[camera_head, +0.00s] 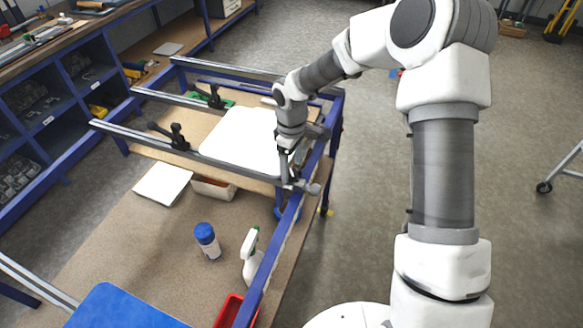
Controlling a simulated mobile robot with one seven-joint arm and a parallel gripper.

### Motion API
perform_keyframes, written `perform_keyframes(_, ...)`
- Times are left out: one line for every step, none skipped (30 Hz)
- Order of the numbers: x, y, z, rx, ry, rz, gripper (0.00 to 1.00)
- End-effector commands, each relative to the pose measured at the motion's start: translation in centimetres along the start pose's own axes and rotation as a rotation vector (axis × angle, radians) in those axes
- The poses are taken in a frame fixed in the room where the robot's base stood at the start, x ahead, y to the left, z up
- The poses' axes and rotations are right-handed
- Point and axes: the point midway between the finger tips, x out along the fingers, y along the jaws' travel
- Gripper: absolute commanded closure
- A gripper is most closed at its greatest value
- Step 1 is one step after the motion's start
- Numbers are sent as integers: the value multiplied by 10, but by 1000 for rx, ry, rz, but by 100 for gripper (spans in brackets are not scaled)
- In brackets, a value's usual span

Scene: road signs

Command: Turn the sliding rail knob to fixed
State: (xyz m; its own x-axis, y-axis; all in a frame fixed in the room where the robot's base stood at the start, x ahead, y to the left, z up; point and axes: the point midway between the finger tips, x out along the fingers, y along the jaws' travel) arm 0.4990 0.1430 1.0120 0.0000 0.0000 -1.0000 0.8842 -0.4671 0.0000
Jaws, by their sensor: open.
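The blue-framed bench carries several silver sliding rails. The nearest rail (150,143) runs from the left to the bench's right side beam. My gripper (290,182) points down at the right end of this rail, with its jaws open. A small grey rounded part (314,188) shows just right of the fingertips and may be the rail knob. The gripper and wrist partly cover this spot. I cannot tell the knob's setting or whether a finger touches it.
A white panel (240,140) lies across the rails, left of my gripper. Black clamps stand on the near rail (178,138) and the middle rail (213,98). A blue-capped bottle (208,241), a white spray bottle (250,262) and a red bin (228,312) are on the lower shelf.

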Motion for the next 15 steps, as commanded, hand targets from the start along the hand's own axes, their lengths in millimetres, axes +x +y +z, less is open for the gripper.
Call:
perform_keyframes(6, -1, 0, -1, -1, -2, 23)
perform_keyframes(8, 0, 0, -2, -1, -1, 23)
perform_keyframes(11, 0, 0, -2, -1, -1, 23)
perform_keyframes(13, 0, 0, -1, -1, -1, 23)
perform_keyframes(14, 0, 0, -1, 0, -1, 23)
perform_keyframes(16, 0, 0, 0, 0, 0, 23)
perform_keyframes(16, 0, 0, 0, 0, 0, 23)
perform_keyframes(17, 0, 0, 0, 0, 0, 23)
perform_keyframes(17, 0, 0, 0, 0, 0, 23)
perform_keyframes(17, 0, 0, 0, 0, 0, 23)
perform_keyframes(17, 0, 0, 0, 0, 0, 23)
perform_keyframes(17, 0, 0, 0, 0, 0, 23)
perform_keyframes(17, 0, 0, 0, 0, 0, 23)
perform_keyframes(17, 0, 0, 0, 0, 0, 23)
perform_keyframes(17, 0, 0, 0, 0, 0, 29)
